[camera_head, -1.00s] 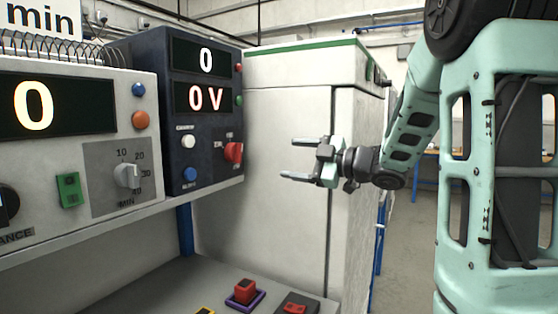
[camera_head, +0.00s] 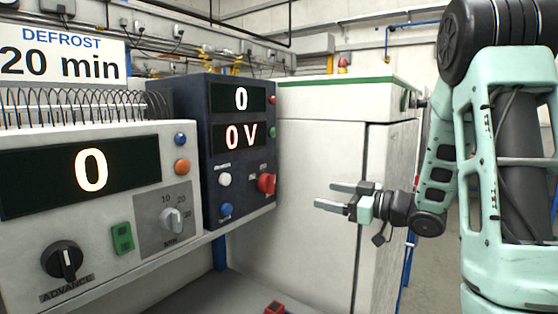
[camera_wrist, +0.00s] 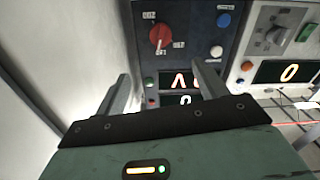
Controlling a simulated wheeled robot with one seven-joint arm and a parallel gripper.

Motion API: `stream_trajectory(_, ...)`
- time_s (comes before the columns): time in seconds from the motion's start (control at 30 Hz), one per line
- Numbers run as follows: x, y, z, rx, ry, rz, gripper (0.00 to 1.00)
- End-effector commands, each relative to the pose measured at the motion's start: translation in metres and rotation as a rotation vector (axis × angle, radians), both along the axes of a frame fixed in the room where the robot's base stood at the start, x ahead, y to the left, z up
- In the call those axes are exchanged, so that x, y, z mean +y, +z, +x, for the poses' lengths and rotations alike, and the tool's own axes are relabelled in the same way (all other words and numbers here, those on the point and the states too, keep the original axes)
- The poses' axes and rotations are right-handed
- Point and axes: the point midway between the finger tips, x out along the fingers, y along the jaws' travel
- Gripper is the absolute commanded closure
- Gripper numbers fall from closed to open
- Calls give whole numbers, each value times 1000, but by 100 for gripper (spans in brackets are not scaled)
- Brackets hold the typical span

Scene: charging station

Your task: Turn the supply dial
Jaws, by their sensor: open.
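A red dial (camera_head: 266,184) sits low on the right of the front of a dark blue unit (camera_head: 212,195), whose two displays read 0 and 0 V. The dial also shows upper middle in the wrist view (camera_wrist: 160,36), which looks upside down; its scale marks are too small to read surely. My gripper (camera_head: 328,196) is open and empty, to the right of the dial with its fingers pointing left, apart from it. In the wrist view the dial lies beyond and between the two fingers (camera_wrist: 163,80).
Left is a white unit with a display at 0 (camera_head: 91,170), a grey dial (camera_head: 171,220), a black ADVANCE knob (camera_head: 62,260) and a green switch (camera_head: 122,239). A DEFROST 20 min sign (camera_head: 62,60) stands above. A white cabinet (camera_head: 318,160) stands behind my gripper.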

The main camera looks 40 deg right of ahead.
Motion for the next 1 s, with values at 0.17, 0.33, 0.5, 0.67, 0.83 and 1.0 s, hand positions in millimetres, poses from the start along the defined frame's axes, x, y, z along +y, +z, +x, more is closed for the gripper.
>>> stream_trajectory(0.17,1,8,-3,61,-7,176,29)
stream_trajectory(0.33,3,5,-1,75,-9,223,29)
stream_trajectory(0.5,11,5,19,77,-5,222,29)
stream_trajectory(0.67,22,6,50,75,-5,221,29)
stream_trajectory(0.83,35,6,83,76,-4,220,29)
stream_trajectory(1.0,46,6,116,76,-6,220,29)
